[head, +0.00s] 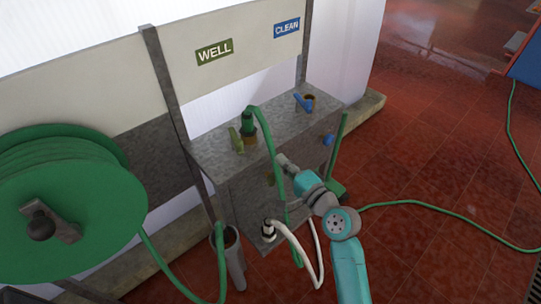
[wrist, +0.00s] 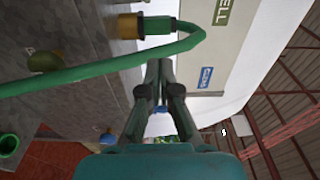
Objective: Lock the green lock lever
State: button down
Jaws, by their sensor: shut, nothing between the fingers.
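The green lock lever (head: 236,140) stands upright on top of the grey metal box, just left of a brass socket (head: 250,141). A green hose fitting (head: 248,120) sits in that socket. In the wrist view the brass socket (wrist: 128,26) and fitting (wrist: 157,26) show at the top; I cannot make out the lever there. My gripper (head: 282,159) is shut and empty, in front of the box and right of the lever, apart from it. Its closed fingers (wrist: 159,64) show in the wrist view, close to the green hose (wrist: 95,70).
The hose (head: 273,150) hangs down between the lever and my gripper. A blue lever (head: 303,102) stands by a second socket (head: 310,98) to the right. An olive knob (head: 270,178) and a blue knob (head: 328,139) are on the box front. A hose reel (head: 70,215) is left.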

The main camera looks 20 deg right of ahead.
jog(key=w+a, duration=0.6)
jog(key=w, duration=0.2)
jog(key=shift+w, duration=0.4)
